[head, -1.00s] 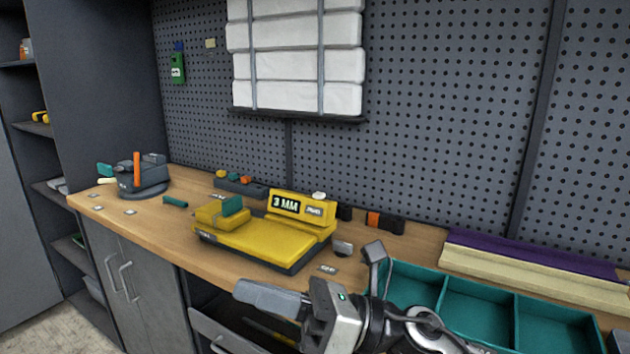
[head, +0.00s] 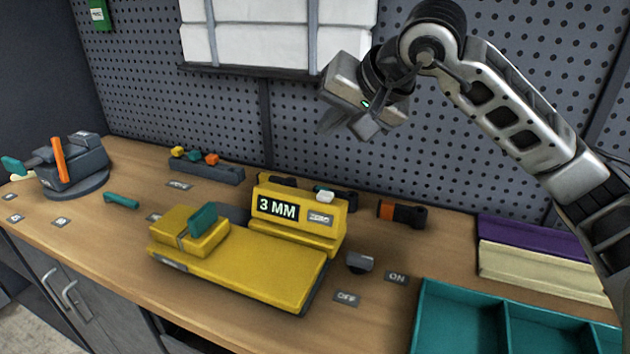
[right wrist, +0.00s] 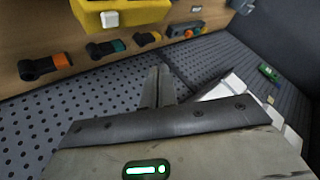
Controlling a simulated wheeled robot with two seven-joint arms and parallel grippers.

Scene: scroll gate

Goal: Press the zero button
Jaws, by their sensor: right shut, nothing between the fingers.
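The yellow device (head: 240,270) sits on the bench with a display reading "3 MM" and a small label, likely "ZERO". The white zero button (head: 325,196) stands on top of its raised rear housing. It also shows in the right wrist view (right wrist: 109,18) at the upper left. My right gripper (head: 328,124) is shut and empty, raised in the air above the button and apart from it, near the pegboard. Its closed fingers show in the right wrist view (right wrist: 158,85). My left gripper is not in view.
A grey knob (head: 360,262) with ON and OFF labels sits right of the device. Black and orange tools (head: 402,213) lie behind it. A teal tray (head: 460,310) is at the front right. White packs (head: 270,35) hang on a pegboard shelf beside my gripper.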

